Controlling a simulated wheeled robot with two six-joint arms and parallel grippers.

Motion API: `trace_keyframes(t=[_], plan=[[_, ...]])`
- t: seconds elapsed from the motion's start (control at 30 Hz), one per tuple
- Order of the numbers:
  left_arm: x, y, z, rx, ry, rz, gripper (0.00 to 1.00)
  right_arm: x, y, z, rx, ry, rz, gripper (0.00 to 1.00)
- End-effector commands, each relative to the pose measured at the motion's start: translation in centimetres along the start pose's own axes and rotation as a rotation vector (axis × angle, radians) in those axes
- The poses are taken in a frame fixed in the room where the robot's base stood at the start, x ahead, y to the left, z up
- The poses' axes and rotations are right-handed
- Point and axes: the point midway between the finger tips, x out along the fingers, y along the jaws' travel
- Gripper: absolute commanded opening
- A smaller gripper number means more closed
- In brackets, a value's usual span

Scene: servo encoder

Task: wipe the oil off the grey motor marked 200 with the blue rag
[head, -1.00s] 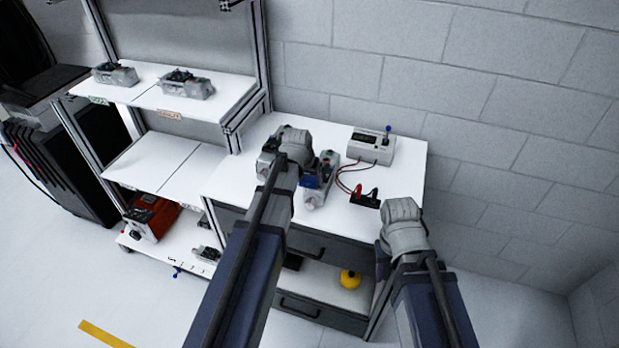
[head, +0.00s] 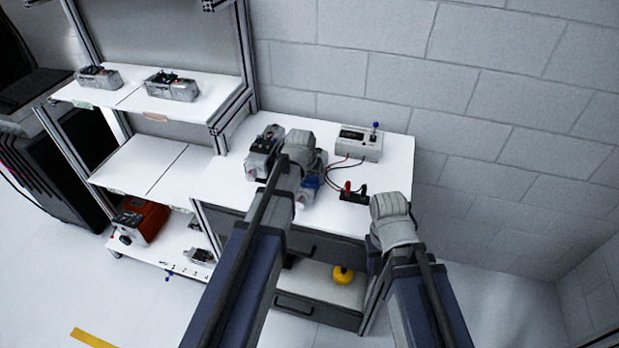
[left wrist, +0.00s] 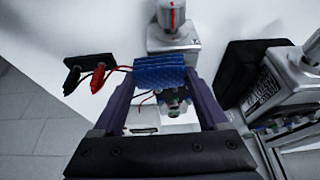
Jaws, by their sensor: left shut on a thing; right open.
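My left gripper (head: 309,180) is shut on the blue rag (left wrist: 160,72), whose folded, textured pad spans the two fingers in the left wrist view. The rag also shows as a small blue patch in the head view (head: 311,182). A grey motor (left wrist: 173,37) with a red line on its round end is right at the rag; my gripper partly covers it in the head view. I cannot tell whether they touch. A second grey motor (head: 262,152) stands to the left, also in the left wrist view (left wrist: 278,82). No 200 or oil is readable. My right gripper (head: 374,262) is open, its fingers mostly hidden.
A tester box (head: 358,143) stands at the back of the white bench (head: 226,183). Its leads run to red and black clips (head: 354,192) right of the motors. A shelf rack (head: 140,157) with more motors stands left. A yellow item (head: 343,274) is under the bench.

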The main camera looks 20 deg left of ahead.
Motion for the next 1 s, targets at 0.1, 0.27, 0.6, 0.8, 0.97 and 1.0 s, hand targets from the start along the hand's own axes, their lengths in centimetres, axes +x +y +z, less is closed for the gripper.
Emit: trace_keyframes(t=[0.1,0.27,0.6,0.8,0.97,1.0], plan=[[-1.2,0.0,-0.5,0.0,0.0,0.0,0.32,-1.3,0.1,0.1,0.0,0.0,0.0,0.5],[-2.7,0.0,-1.1,0.0,0.0,0.0,0.32,-2.9,0.3,0.2,0.0,0.0,0.0,0.5],[-5.4,0.0,-2.2,0.0,0.0,0.0,0.32,-5.8,0.6,0.3,0.0,0.0,0.0,0.5],[-5.3,0.0,-2.2,0.0,0.0,0.0,0.32,-5.7,0.5,0.3,0.0,0.0,0.0,0.5],[-5.4,0.0,-2.2,0.0,0.0,0.0,0.32,-5.8,0.6,0.3,0.0,0.0,0.0,0.5],[-5.5,0.0,-2.3,0.0,0.0,0.0,0.32,-5.9,0.6,0.3,0.0,0.0,0.0,0.5]])
